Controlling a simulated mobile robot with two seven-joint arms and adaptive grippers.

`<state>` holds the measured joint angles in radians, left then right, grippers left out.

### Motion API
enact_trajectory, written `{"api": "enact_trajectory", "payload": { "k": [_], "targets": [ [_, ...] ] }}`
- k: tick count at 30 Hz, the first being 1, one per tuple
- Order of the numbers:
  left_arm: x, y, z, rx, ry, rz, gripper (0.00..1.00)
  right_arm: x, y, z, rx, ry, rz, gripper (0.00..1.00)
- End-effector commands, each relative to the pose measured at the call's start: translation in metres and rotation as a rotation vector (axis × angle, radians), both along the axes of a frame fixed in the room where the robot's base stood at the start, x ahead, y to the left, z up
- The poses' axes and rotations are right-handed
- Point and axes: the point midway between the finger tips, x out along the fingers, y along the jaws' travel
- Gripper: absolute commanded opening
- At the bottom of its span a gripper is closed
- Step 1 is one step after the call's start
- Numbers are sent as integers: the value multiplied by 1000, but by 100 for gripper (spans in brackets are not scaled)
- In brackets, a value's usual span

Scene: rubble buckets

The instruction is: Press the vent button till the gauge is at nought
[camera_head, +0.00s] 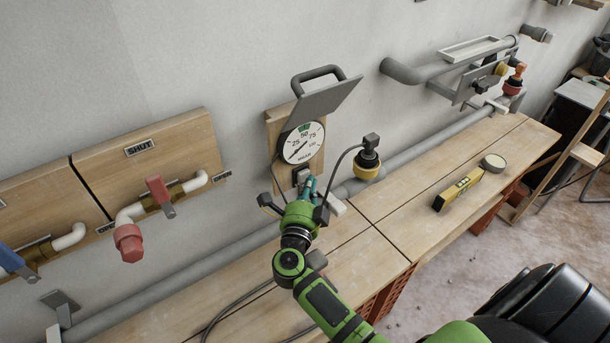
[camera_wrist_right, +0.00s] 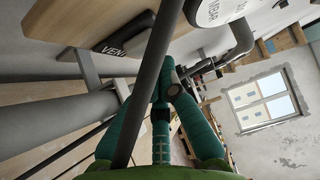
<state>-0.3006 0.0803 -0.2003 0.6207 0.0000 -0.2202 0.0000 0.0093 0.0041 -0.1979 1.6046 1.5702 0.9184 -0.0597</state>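The round white gauge (camera_head: 301,142) hangs on a wooden board on the wall, under a raised grey flap with a handle. Its scale shows 25, 50 and 75 with a green band near the top; the needle is too small to read surely. Below it is a small dark vent fitting (camera_head: 300,174). The wrist view shows a black VENT label (camera_wrist_right: 124,38) and the gauge's lower edge (camera_wrist_right: 218,8). My right gripper (camera_head: 311,186) is just below and right of the fitting, its green fingertips (camera_wrist_right: 164,82) together. Contact with the button cannot be seen. My left gripper is out of view.
A grey pipe (camera_head: 425,147) runs along the wall behind the wooden bench (camera_head: 390,200). A dark hose crosses close in front of my right fingers. A yellow level (camera_head: 458,189) and a round tin (camera_head: 493,162) lie to the right. A red-handled valve (camera_head: 160,195) is at left.

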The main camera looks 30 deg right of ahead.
Motion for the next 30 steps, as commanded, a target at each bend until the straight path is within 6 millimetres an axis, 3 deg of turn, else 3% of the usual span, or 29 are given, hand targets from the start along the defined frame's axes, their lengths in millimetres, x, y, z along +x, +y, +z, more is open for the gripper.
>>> {"api": "enact_trajectory", "payload": {
  "k": [14, 30],
  "targets": [
    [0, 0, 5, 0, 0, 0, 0, -9, -1, 0, 1, 1, 0, 0],
    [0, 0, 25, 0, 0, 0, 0, -55, -4, 1, 1, 1, 0, 0]
  ]
}}
